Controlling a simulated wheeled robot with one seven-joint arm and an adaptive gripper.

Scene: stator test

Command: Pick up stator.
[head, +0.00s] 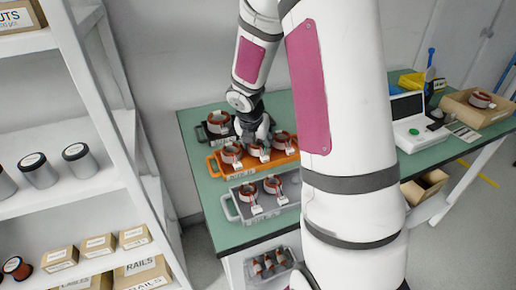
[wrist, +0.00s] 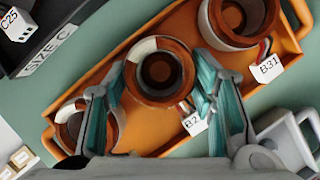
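Three copper-and-white stators are in an orange tray (head: 225,172), which also shows in the wrist view (wrist: 290,45). In the wrist view, the middle stator (wrist: 160,72) sits between the two teal-padded fingers of my gripper (wrist: 162,66). The fingers are spread, one on each side of it; I cannot tell whether they touch it. Its tag, partly hidden by the right finger, starts "B2". Another stator (wrist: 235,18), tagged B31, is at upper right. A third stator (wrist: 75,125) is partly behind the left finger. In the head view, my gripper (head: 258,140) is over the orange tray.
A black tray (head: 204,137) with a stator is behind, labelled SIZE C in the wrist view. A grey tray (head: 232,213) with two stators is in front. All are on a green table (head: 190,125). A shelf rack (head: 85,60) stands at left; a white device (head: 412,120) is at right.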

